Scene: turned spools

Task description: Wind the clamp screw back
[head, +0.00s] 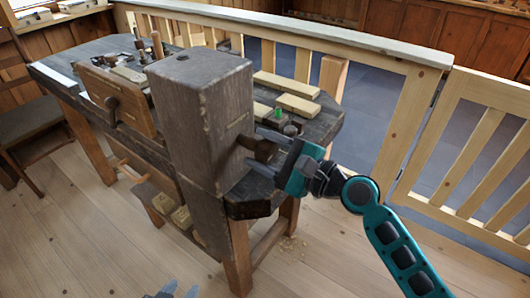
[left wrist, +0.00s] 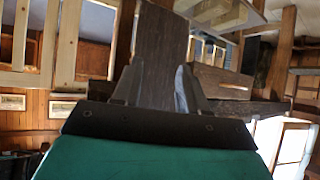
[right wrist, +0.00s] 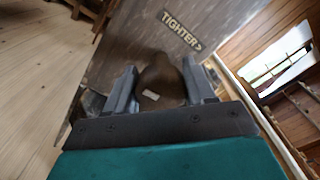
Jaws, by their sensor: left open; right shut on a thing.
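The clamp screw's brown wooden knob (head: 259,146) sticks out of the right face of a tall dark wooden block (head: 205,115) on the bench. My right gripper (head: 275,157) is shut on this knob. In the right wrist view the rounded knob (right wrist: 160,80) sits between both fingers and bears a small pale mark. A label reading "TIGHTER >" (right wrist: 181,32) is on the block face beside it. The screw's shaft is hidden. My left gripper (head: 178,289) is at the bottom edge of the head view, low and away from the bench. In the left wrist view it is open and empty.
The dark bench (head: 70,69) carries tools and pale wooden strips (head: 297,105). A pale wooden railing (head: 400,125) runs behind. The plank floor (head: 90,240) in front is clear.

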